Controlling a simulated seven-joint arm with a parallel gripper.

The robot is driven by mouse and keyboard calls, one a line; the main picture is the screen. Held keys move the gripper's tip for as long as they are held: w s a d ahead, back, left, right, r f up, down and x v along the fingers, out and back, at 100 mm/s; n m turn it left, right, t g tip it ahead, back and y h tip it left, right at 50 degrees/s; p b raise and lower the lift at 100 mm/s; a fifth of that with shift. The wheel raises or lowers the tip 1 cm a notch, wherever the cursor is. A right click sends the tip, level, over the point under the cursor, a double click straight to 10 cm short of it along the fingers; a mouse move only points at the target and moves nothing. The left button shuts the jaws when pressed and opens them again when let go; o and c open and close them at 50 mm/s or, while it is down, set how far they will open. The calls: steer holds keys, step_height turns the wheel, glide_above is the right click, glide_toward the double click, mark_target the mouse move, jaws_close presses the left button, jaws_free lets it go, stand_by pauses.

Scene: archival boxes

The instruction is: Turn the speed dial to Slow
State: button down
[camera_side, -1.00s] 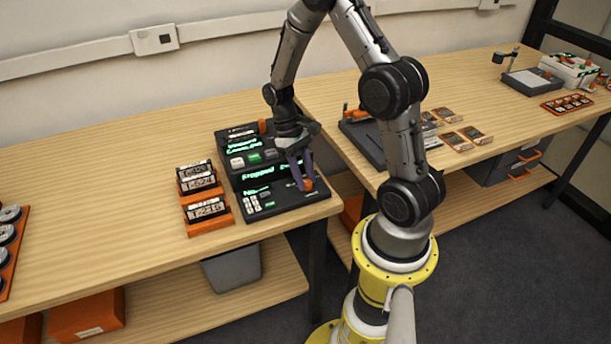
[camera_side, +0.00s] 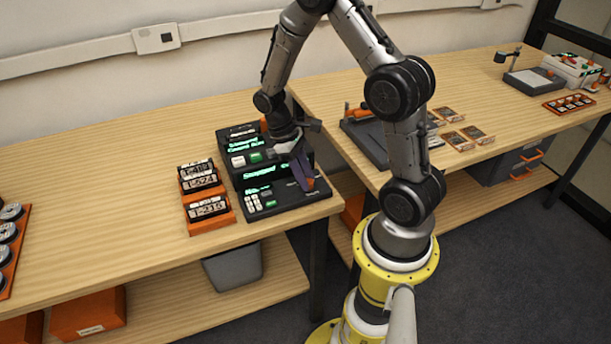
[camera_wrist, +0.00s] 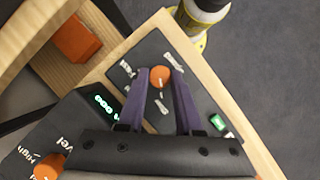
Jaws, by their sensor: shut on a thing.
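The speed dial is an orange knob (camera_wrist: 160,76) on the dark front panel of the machine, with white labels around it that are too small to read. In the side view the knob (camera_side: 309,184) is partly covered by my fingers. My gripper (camera_wrist: 160,86) is shut on the knob, one purple finger on each side. In the side view my gripper (camera_side: 302,176) reaches down to the machine's front right. The machine (camera_side: 277,209) is black with green lit displays and several keys. A second orange knob (camera_wrist: 48,167) shows at lower left in the wrist view.
Orange trays (camera_side: 212,223) with labelled cartridges stand left of the machine. A second dark device (camera_side: 368,139) and several small cards lie to the right. The table's front edge is close to the machine. The wood left of the trays is mostly clear.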

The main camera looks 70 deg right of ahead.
steer(key=c, duration=0.6)
jaws_free()
steer(key=v, duration=1.4)
steer(key=shift+s, duration=0.1)
